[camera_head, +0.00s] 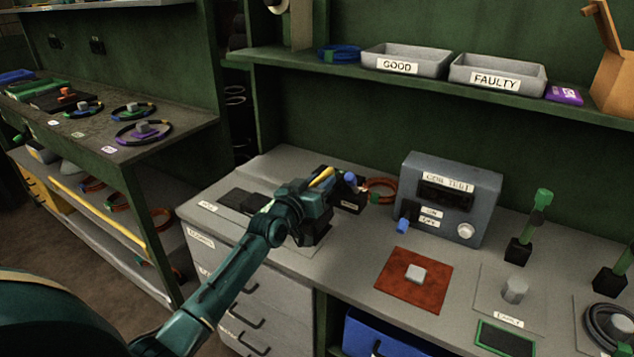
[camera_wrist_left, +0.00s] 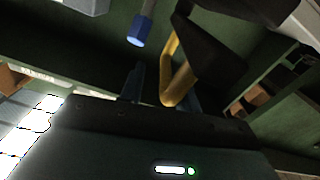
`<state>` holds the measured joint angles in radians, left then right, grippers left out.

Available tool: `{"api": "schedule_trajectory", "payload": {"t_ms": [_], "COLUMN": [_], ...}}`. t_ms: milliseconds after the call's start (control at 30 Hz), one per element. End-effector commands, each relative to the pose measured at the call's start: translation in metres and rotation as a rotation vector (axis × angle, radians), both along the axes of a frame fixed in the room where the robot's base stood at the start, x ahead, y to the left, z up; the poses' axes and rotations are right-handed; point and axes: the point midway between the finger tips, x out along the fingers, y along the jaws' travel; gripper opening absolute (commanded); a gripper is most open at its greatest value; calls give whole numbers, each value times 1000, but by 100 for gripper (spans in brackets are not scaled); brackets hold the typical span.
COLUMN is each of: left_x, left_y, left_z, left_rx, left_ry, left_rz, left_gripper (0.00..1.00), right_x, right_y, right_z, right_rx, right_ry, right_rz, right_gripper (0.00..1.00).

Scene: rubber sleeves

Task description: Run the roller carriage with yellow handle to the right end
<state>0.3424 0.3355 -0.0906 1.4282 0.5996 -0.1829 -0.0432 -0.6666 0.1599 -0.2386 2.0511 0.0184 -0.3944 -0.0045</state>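The yellow handle (camera_head: 322,177) of the roller carriage shows beside my left gripper (camera_head: 318,190), at the back left of the bench. The gripper hides most of the carriage. In the left wrist view the yellow handle (camera_wrist_left: 180,84) is a bent bar on a dark body (camera_wrist_left: 215,50). It lies between the gripper's fingers (camera_wrist_left: 163,88), closer to the right one. A gap shows between the left finger and the handle, so the gripper looks open. A blue tip on a rod (camera_wrist_left: 139,30) is beyond the fingers. My right gripper is in neither view.
An orange cable coil (camera_head: 380,188) and the grey COB TEST box (camera_head: 450,200) stand right of the gripper. A red mat (camera_head: 414,282) with a grey block lies in front. Dark flat pieces (camera_head: 242,201) lie left of the gripper. A shelf (camera_head: 440,85) with trays runs above.

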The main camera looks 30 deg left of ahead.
Motion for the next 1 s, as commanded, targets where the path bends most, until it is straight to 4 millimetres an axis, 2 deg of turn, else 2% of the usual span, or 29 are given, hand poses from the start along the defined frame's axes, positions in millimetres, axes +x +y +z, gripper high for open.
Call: {"api": "schedule_trajectory", "payload": {"t_ms": [267,433,567,800,1000], "left_x": [0,-12,-35,-88,-119], "left_y": [2,3,5,8,10], "left_z": [0,-1,-2,-2,-2], "left_rx": [2,2,3,4,2], "left_ry": [1,1,3,4,3], "left_rz": [3,3,3,2,0], "left_gripper": [36,36,36,36,36], "right_x": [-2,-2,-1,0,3], "right_y": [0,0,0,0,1], "right_z": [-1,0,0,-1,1], "right_rx": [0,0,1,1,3], "right_ry": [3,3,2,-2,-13], "right_rz": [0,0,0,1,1], "right_gripper": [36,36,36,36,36]}}
